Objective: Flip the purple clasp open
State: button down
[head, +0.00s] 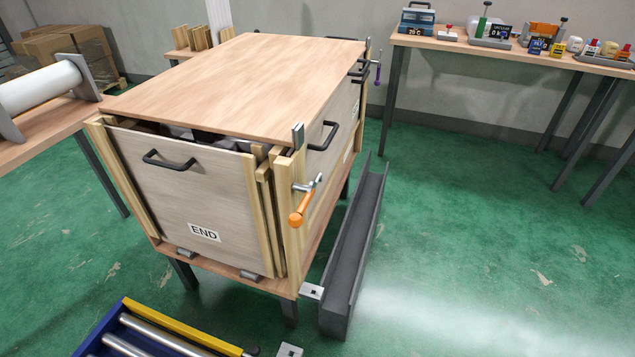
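The purple clasp (378,70) is small in the head view, at the far right corner of a large wooden crate (190,185). Its purple handle points down beside a grey metal bracket, and it is too small to tell whether it is latched. A similar clasp with an orange handle (297,216) sits on the near right corner post, its handle angled down to the left. My gripper is not in view.
A wooden lid (240,78) covers the crate. A dark channel (352,255) stands along its right side. A roller conveyor (160,335) is at the near left. A bench (455,43) with tools stands back right. Green floor (470,215) is clear on the right.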

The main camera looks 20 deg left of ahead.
aim_at(376, 82)
jog(key=z, duration=0.75)
jog(key=i, duration=5.8)
jog(key=u, duration=0.2)
